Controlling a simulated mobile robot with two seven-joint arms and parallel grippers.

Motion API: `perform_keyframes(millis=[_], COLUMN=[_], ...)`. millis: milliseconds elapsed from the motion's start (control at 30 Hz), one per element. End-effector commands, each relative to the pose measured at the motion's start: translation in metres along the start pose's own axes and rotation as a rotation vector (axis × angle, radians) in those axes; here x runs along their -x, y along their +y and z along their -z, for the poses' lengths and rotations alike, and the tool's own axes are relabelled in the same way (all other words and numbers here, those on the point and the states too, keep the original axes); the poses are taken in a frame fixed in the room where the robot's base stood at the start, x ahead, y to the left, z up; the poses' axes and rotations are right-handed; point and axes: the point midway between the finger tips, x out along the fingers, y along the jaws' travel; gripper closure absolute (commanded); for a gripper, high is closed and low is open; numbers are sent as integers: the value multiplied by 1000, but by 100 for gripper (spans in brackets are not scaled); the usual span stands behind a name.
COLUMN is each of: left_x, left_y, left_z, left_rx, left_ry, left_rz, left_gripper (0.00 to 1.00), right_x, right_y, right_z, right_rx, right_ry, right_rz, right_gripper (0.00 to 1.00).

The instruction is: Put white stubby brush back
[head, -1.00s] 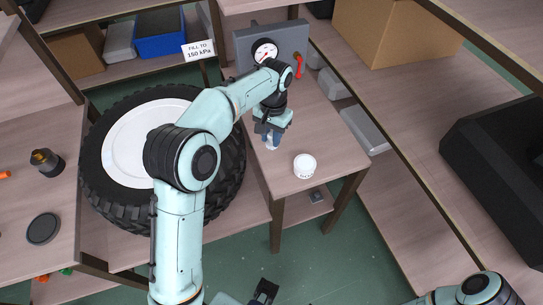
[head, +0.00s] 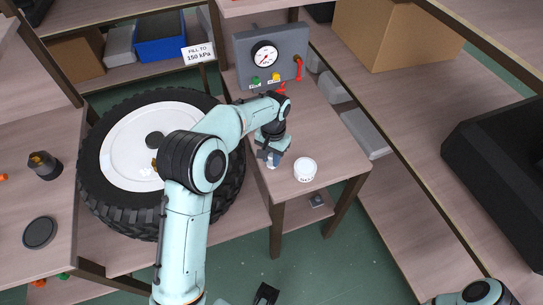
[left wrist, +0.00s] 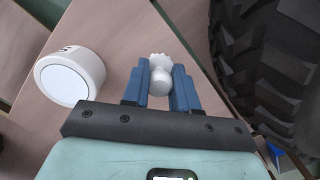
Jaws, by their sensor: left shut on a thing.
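My left gripper (head: 271,157) is shut on the white stubby brush (left wrist: 160,76). In the left wrist view the brush sits between the two blue fingers, with its ridged white end pointing away from the hand. In the head view the gripper is low over the front of the small wooden table; I cannot tell if the brush touches the top. A round white tub (head: 304,169) with dark lettering stands just right of the gripper, apart from it, and also shows in the left wrist view (left wrist: 70,76). My right arm shows at the lower right; its gripper is not clearly visible.
A large tyre (head: 101,203) with a white hub lies left of the gripper. A gauge panel (head: 287,43) with coloured valves stands at the table's back. Grey blocks (head: 362,132) lie right of the table. A dark jar (head: 44,163) and black disc (head: 41,232) sit on the left bench.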

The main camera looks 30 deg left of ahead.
Motion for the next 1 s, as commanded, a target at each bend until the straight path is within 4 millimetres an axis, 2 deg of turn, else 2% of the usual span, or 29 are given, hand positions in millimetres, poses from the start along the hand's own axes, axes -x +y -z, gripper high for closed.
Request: perform_keyframes(millis=[67, 100, 167, 433, 567, 667, 1000], left_x=[-3, -3, -3, -2, 6, 22, 94], left_y=[0, 0, 0, 0, 0, 0, 0], left_z=[0, 0, 0, 0, 0, 1, 0], left_rx=[0, 0, 0, 0, -1, -1, -1], left_ry=[-1, -1, -1, -1, 1, 3, 3], left_rz=[0, 0, 0, 0, 0, 0, 0], left_gripper=[100, 62, 47, 47, 47, 47, 47], right_x=[-1, -1, -1, -1, 1, 4, 16], right_y=[0, 0, 0, 0, 0, -1, -6], right_z=[0, 0, 0, 0, 0, 0, 1], right_rx=[0, 0, 0, 0, 0, 0, 2], right_ry=[0, 0, 0, 0, 1, 1, 6], right_rz=[0, 0, 0, 0, 0, 0, 2], right_gripper=[57, 57, 57, 57, 57, 57, 57])
